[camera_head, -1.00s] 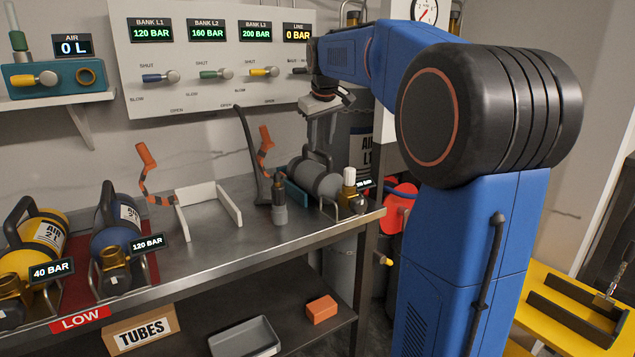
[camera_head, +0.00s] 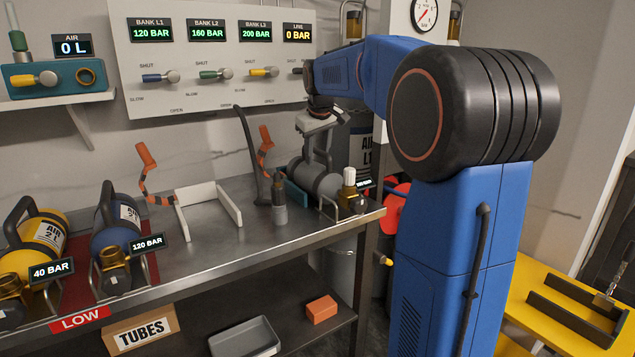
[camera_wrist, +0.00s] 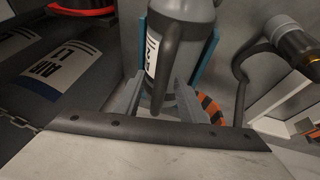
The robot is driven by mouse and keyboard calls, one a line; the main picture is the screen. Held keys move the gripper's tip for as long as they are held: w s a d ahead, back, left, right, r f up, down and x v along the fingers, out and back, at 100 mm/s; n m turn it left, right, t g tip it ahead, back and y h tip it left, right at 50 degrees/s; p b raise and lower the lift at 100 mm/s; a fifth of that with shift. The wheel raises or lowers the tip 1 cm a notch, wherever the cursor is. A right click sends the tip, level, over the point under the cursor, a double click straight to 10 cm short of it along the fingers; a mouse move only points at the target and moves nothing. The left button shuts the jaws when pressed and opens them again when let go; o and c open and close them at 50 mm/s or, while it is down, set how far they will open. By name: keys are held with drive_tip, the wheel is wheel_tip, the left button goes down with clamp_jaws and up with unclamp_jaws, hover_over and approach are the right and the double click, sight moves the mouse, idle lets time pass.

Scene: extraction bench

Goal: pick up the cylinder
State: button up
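A grey cylinder (camera_head: 320,183) with a carry handle and a brass valve lies in a holder at the right end of the bench. In the wrist view the cylinder (camera_wrist: 185,10) shows its white label and dark handle (camera_wrist: 163,65). My gripper (camera_head: 318,140) is directly above it, pointing down at the handle. In the wrist view my gripper (camera_wrist: 158,88) has its two fingers apart, one on each side of the handle. I cannot tell whether either finger touches it. The cylinder's small display is partly hidden.
A yellow cylinder (camera_head: 38,240) and a blue cylinder (camera_head: 117,228) lie at the left of the bench. A white open cradle (camera_head: 181,222) and a dark upright tool (camera_head: 279,207) stand left of the grey cylinder. A gauge panel (camera_head: 217,85) is behind.

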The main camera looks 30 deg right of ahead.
drive_tip(key=shift+f, duration=0.2)
idle(0.4)
clamp_jaws()
idle(1.2)
drive_tip(key=shift+r, duration=0.1)
